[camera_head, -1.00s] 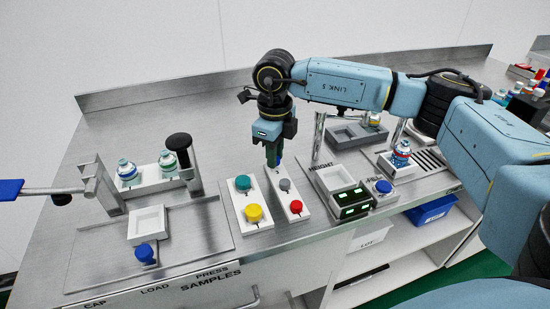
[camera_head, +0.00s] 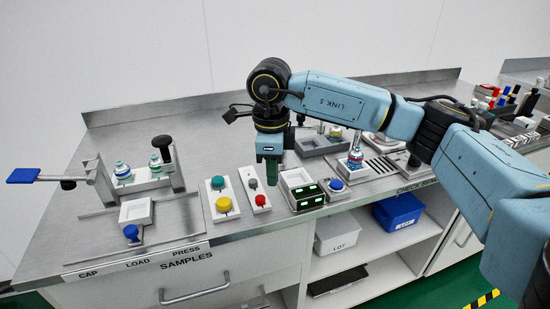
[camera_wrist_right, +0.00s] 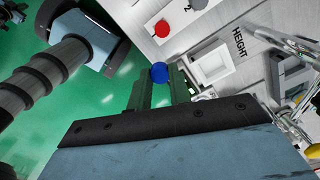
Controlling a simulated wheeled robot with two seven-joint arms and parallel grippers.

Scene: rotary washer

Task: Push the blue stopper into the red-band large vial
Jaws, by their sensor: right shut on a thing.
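My right gripper (camera_head: 271,172) points down over the bench, beside the button panel. In the right wrist view the gripper (camera_wrist_right: 158,88) is shut on a blue, round-topped stopper (camera_wrist_right: 158,72). The stopper cannot be made out in the head view. A large vial with a red and blue band (camera_head: 356,158) stands upright on a white block at the right, apart from the gripper. Whether its mouth is open is too small to tell. My left gripper is not in view.
Two vials, one blue-banded (camera_head: 123,173) and one green-topped (camera_head: 155,166), stand in a white rack beside a press lever with a blue handle (camera_head: 23,175). Button panels (camera_head: 221,198), green displays (camera_head: 305,195) and a blue button (camera_head: 336,184) lie near the front. A grey tray (camera_head: 318,146) is behind.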

